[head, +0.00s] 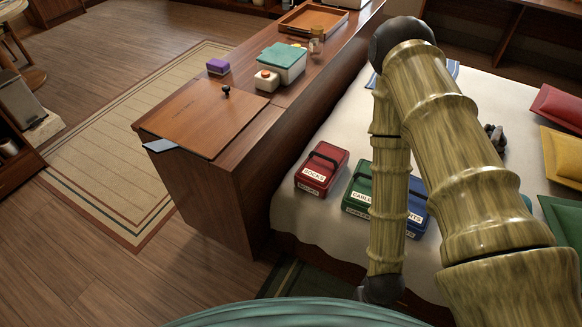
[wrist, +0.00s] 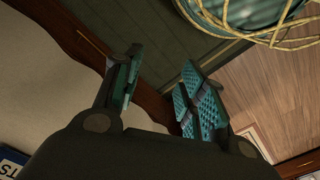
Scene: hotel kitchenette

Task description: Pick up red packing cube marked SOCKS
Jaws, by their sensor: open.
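The red packing cube marked SOCKS (head: 322,168) lies on the near left part of the white-covered bed, with a dark handle on top and white labels. It stands left of a green cube (head: 358,190) with a partly hidden label starting CABLE. A blue cube (head: 417,215) is further right, partly behind my arm. In the head view my arm hangs down in front of the bed, its dark end low in the picture, right of and nearer than the red cube. In the wrist view my gripper (wrist: 160,78) is open and empty, with teal pads. The red cube does not show there.
The wooden counter (head: 235,190) rises left of the red cube. Red, yellow and green pillows (head: 562,155) lie at right. Bare bedcover (head: 345,125) lies behind the cubes.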

